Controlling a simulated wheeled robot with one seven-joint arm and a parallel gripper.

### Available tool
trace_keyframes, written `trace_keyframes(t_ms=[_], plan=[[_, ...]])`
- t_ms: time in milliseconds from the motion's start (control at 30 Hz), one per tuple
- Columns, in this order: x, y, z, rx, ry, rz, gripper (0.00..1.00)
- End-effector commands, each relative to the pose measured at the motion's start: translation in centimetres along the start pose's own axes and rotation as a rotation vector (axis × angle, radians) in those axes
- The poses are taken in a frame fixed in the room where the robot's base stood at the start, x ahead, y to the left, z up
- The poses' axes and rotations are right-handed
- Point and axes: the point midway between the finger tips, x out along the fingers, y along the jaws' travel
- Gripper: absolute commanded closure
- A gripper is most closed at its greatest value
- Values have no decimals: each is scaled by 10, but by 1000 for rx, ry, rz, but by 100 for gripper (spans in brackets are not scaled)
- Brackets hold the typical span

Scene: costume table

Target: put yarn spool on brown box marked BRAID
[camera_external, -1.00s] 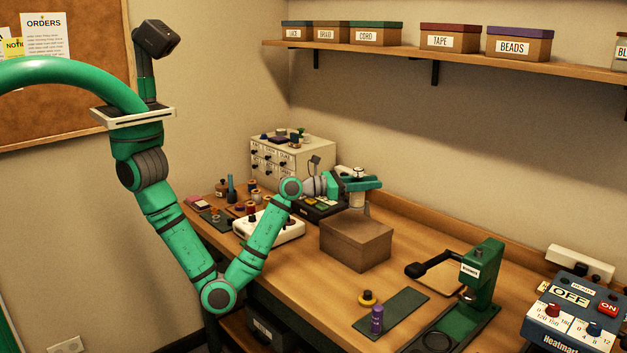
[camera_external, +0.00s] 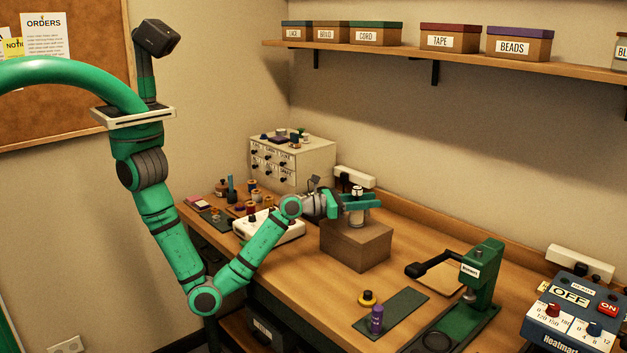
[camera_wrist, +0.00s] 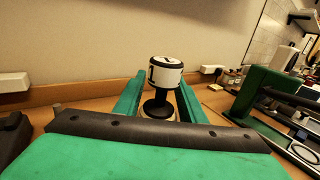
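A white-and-black spool-like piece with a narrow black waist, seemingly the yarn spool (camera_wrist: 166,72), stands upright between the fingers of my gripper (camera_external: 362,201). In the wrist view, the fingers flank its black waist closely. In the outside view, its pale lower part is over the top of a plain brown box (camera_external: 355,248) on the table. I cannot tell whether it touches the lid. No label shows on the box sides in view. A smaller box with a brown lid, whose label seems to read BRAID (camera_external: 325,34), sits on the wall shelf.
A white drawer cabinet (camera_external: 290,160) and a white device (camera_external: 268,228) stand left of the table box. A yellow piece (camera_external: 367,298), purple spool (camera_external: 376,318), dark green mat (camera_external: 402,312) and green press (camera_external: 480,280) are to the right. Bare table lies between.

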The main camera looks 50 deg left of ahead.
Motion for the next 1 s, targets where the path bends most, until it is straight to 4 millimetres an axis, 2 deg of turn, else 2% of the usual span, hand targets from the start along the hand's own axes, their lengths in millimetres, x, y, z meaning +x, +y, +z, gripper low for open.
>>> trace_keyframes(t_ms=[400, 800, 1000], plan=[[-1, 0, 4, 0, 0, 0, 53], [-53, 0, 3, 4, 1, -1, 53], [-70, 0, 3, 3, 1, -1, 53]])
